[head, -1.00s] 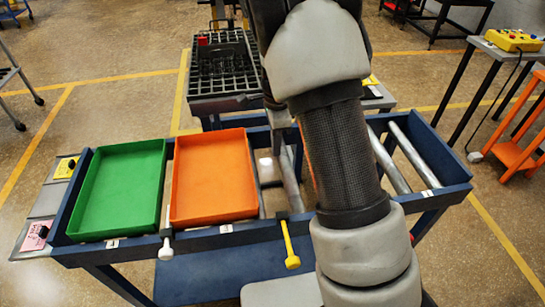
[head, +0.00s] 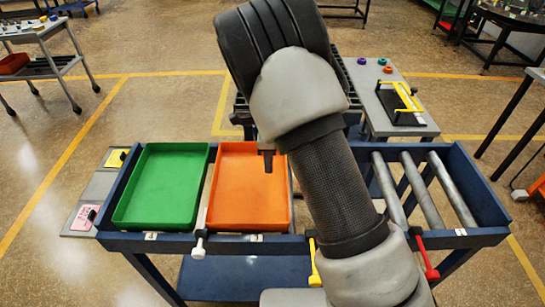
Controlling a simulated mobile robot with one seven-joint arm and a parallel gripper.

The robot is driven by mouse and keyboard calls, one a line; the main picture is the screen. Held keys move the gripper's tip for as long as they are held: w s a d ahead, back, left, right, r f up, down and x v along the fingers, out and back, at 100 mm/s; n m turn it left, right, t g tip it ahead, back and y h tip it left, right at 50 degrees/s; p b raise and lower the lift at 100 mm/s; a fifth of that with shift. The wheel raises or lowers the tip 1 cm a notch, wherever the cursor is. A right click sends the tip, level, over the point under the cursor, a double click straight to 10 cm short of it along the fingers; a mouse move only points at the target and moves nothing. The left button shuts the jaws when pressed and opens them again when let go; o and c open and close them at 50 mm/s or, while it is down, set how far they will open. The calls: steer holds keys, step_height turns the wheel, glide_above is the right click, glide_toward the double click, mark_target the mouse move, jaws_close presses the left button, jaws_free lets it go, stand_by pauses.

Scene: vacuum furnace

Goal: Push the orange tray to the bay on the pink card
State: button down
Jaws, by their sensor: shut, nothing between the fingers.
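The orange tray (head: 240,197) lies in the blue roller frame (head: 205,244), just right of the green tray (head: 160,190), with a narrow gap between them. The pink card (head: 80,220) is on a grey side plate at the frame's left end, with a small black knob or clip beside it. My gripper (head: 268,168) is shut and empty. Its tip points down and shows against the orange tray's right rear part; I cannot tell its height or whether it touches. My arm hides the frame's middle, right of the orange tray.
A yellow card (head: 116,158) is on the side plate's rear end. White (head: 199,243), yellow (head: 315,268) and red (head: 427,262) levers hang on the front rail. Bare rollers (head: 422,190) lie at right. Behind stands a grey table (head: 392,98) with a yellow-handled fixture.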

mark_target(280, 185)
step_height(280, 185, down, 6)
steer(key=shift+r, duration=0.1)
steer(key=d, duration=0.3)
steer(key=shift+s+d+r+p, duration=0.1)
steer(key=shift+d+r+p, duration=0.1)
steer(key=shift+p, duration=0.15)
steer(key=shift+d+f, duration=0.1)
steer(key=shift+d, duration=0.2)
steer(key=shift+d, duration=0.1)
